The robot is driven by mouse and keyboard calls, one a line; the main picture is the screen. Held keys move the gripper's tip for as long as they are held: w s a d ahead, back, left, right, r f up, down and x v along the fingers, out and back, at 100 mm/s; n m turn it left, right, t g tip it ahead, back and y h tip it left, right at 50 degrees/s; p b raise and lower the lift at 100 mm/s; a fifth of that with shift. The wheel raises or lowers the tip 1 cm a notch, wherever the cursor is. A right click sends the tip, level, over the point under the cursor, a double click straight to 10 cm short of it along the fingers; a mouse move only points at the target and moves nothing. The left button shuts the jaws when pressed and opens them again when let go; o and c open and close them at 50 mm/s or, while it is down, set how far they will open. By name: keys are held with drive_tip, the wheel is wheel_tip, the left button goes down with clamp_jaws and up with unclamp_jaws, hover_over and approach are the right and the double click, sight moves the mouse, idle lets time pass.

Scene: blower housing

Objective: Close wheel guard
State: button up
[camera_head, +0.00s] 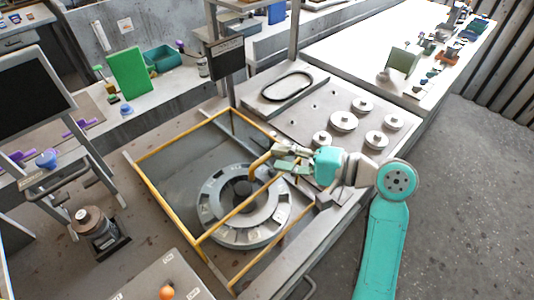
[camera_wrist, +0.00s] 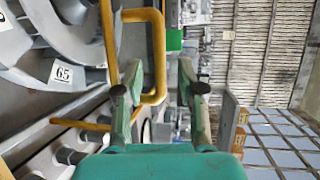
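The wheel guard (camera_head: 166,201) is a yellow bar frame over the wheel in the head view. I cannot tell its exact tilt. The wheel (camera_head: 216,228) is a grey ring with numbered segments in a recess of the bench, and part of it shows at the upper left of the wrist view (camera_wrist: 62,40). The guard's bent yellow handle (camera_head: 258,163) is at my gripper (camera_head: 279,160). In the wrist view the handle (camera_wrist: 158,60) reaches between the spread fingers of my gripper (camera_wrist: 162,88). The fingers are open, with a gap at the right finger; contact at the left is unclear.
Several round metal weights (camera_head: 343,121) stand on the grey plate behind my arm, with a black oval belt (camera_head: 287,86). A dark monitor (camera_head: 226,58) stands at the back. A small motor-like unit (camera_head: 99,230) is at left. Floor at right is clear.

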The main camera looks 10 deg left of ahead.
sight(268, 154)
drive_tip(key=shift+x, duration=2)
clamp_jaws()
